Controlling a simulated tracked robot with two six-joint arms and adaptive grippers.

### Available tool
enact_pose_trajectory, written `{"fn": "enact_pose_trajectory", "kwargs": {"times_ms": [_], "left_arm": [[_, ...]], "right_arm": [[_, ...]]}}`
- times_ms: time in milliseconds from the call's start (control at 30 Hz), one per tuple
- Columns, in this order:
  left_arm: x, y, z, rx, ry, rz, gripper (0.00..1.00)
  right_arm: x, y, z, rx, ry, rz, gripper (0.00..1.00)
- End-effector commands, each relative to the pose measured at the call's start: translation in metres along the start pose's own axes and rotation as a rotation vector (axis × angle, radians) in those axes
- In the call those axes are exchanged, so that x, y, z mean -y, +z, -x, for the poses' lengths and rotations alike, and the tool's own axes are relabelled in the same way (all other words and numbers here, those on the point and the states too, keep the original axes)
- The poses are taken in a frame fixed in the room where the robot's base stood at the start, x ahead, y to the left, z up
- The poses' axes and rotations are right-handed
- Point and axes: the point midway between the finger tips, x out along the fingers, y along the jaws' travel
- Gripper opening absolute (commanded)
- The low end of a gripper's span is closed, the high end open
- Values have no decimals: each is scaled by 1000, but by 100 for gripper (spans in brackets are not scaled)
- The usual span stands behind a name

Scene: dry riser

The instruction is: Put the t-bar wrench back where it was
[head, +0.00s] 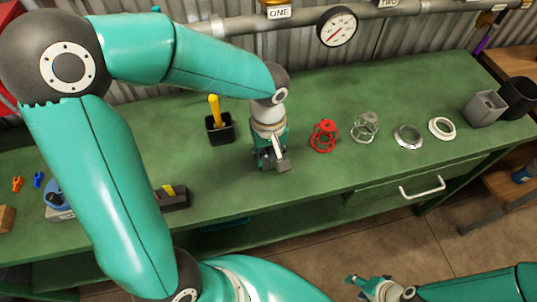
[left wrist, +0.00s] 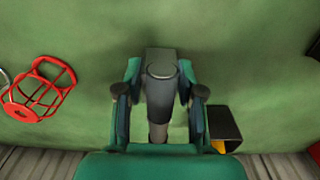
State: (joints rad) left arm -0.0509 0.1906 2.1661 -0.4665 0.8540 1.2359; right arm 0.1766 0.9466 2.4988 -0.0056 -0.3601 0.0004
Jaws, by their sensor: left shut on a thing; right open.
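My left gripper (head: 268,160) is over the middle of the green bench, its fingers shut on a grey metal tool that appears to be the t-bar wrench (head: 283,165). In the left wrist view the wrench (left wrist: 161,72) shows as a dark grey bar and round shaft between the fingers (left wrist: 161,105); its lower part is hidden. I cannot tell whether it touches the bench. A black cup (head: 220,134) with a yellow-handled tool (head: 214,108) stands left of the gripper; the cup also shows in the left wrist view (left wrist: 225,124). My right gripper (head: 378,287) is open and low, in front of the bench.
A red cage (head: 323,136), a grey cage (head: 365,127) and two rings (head: 408,137) (head: 442,128) lie to the right. Grey and black bins (head: 485,108) (head: 517,97) stand at the far right. A dark block with a yellow part (head: 174,200) sits left, partly behind my arm.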

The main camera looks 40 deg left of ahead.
Motion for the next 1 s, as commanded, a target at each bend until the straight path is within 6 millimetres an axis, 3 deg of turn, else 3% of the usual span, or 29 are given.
{"fn": "enact_pose_trajectory", "kwargs": {"times_ms": [400,433,567,1000], "left_arm": [[-1,0,-9,-1,3,-1,0],[0,0,-9,-1,2,-1,39],[0,0,-8,0,2,-1,61],[-1,0,-2,-2,3,-1,63]], "right_arm": [[-1,0,-4,0,0,0,50],[-1,0,-4,0,0,0,50],[-1,0,-2,0,0,0,50],[0,0,0,0,0,0,50]]}}
